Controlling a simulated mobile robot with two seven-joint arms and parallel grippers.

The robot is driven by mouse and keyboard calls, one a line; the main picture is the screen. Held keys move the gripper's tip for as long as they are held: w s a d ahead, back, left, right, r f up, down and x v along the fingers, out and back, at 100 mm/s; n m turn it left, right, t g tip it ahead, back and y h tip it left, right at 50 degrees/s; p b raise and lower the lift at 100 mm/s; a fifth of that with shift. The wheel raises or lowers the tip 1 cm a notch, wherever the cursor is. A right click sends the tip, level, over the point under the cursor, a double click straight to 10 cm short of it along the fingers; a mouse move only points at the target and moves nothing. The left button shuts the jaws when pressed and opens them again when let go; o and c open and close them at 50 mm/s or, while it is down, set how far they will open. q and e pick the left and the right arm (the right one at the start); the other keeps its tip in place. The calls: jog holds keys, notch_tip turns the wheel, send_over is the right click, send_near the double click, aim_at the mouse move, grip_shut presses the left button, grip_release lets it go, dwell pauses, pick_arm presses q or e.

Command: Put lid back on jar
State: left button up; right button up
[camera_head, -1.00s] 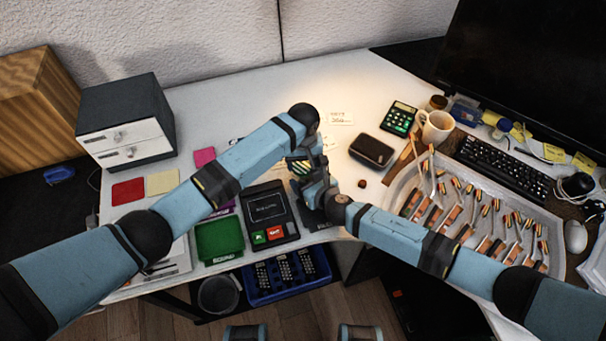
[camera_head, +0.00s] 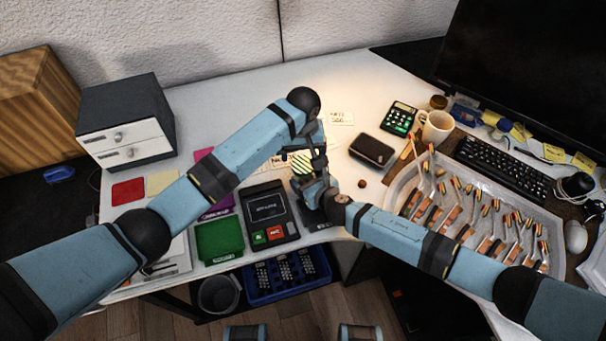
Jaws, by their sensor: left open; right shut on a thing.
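A small round thing with green and pale stripes (camera_head: 301,163), apparently the jar or its lid, shows between my two grippers near the middle of the desk. I cannot tell lid and jar apart here. My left gripper (camera_head: 303,151) is open, just above and beside the striped thing, under its wrist. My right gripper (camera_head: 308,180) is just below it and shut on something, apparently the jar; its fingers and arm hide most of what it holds.
A dark pad (camera_head: 314,216) lies under my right wrist. A black device (camera_head: 268,212) and green tray (camera_head: 219,239) are to the left. A dark case (camera_head: 372,150), calculator (camera_head: 399,118), mug (camera_head: 437,128) and a large tray of piano parts (camera_head: 411,184) are to the right.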

aim_at(303, 164)
pick_arm(q)
jog(key=shift+c, duration=0.4)
jog(key=shift+r+n, duration=1.1)
jog(key=shift+r, duration=0.65)
jog(key=shift+f, duration=4.05)
jog(key=c, duration=0.9)
jog(key=o, duration=1)
